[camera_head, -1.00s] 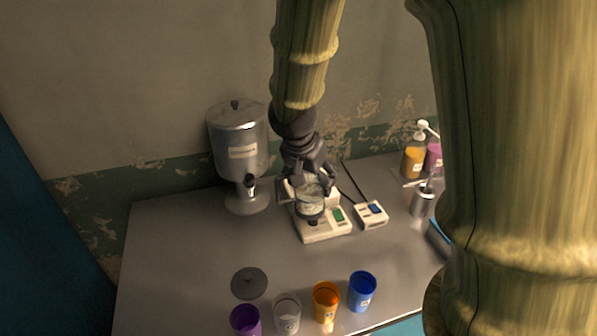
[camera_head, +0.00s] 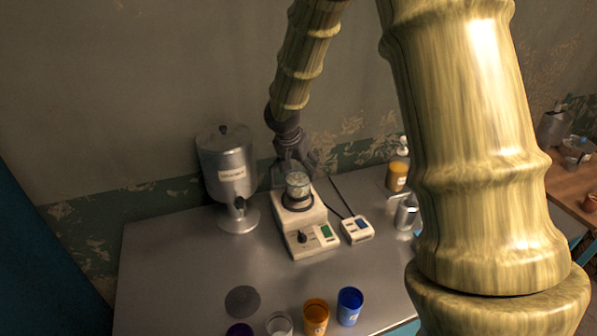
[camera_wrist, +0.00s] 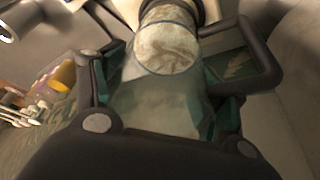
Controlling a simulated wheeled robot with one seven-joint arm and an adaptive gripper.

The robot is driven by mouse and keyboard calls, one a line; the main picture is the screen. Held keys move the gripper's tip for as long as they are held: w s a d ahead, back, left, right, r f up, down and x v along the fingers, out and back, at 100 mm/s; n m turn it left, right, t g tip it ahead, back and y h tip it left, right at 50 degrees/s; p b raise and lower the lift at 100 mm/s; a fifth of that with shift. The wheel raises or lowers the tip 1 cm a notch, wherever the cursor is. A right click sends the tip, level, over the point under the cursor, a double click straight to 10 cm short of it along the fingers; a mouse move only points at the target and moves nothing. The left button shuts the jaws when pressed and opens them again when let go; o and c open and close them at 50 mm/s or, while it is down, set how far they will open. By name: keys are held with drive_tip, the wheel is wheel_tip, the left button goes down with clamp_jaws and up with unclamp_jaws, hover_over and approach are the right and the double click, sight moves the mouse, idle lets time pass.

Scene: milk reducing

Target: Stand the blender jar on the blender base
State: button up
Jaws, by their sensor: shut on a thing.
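The blender jar (camera_head: 298,181) is clear, with pale contents and a dark collar at its bottom. In the head view it is upright over the round seat of the cream blender base (camera_head: 305,243). I cannot tell whether the collar touches the seat. My gripper (camera_head: 296,165) is shut on the jar from behind. In the wrist view the jar (camera_wrist: 165,75) lies between the two fingers, with its dark handle (camera_wrist: 262,55) to the right. The base has a dark knob and a green panel on its front.
A steel dispenser (camera_head: 228,172) stands left of the base. An orange bottle (camera_head: 397,176) and a metal container (camera_head: 406,212) are farther right. A dark disc (camera_head: 242,301) and several cups, including a blue one (camera_head: 349,306), are in front.

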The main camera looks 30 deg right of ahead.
drive_tip(key=shift+w+d+r+p, duration=0.2)
drive_tip(key=shift+w+p, duration=0.1)
drive_tip(key=shift+w, duration=0.1)
wheel_tip(320, 180, down, 4)
drive_tip(key=shift+r+p, duration=0.2)
drive_tip(key=shift+p, duration=0.4)
drive_tip(key=shift+f, duration=0.1)
drive_tip(key=shift+f, duration=0.25)
drive_tip(key=o, duration=1.8)
drive_tip(key=shift+r, duration=0.1)
drive_tip(key=shift+r, duration=0.1)
drive_tip(key=b+v, duration=0.2)
drive_tip(key=v, duration=1)
drive_tip(key=shift+s, duration=0.15)
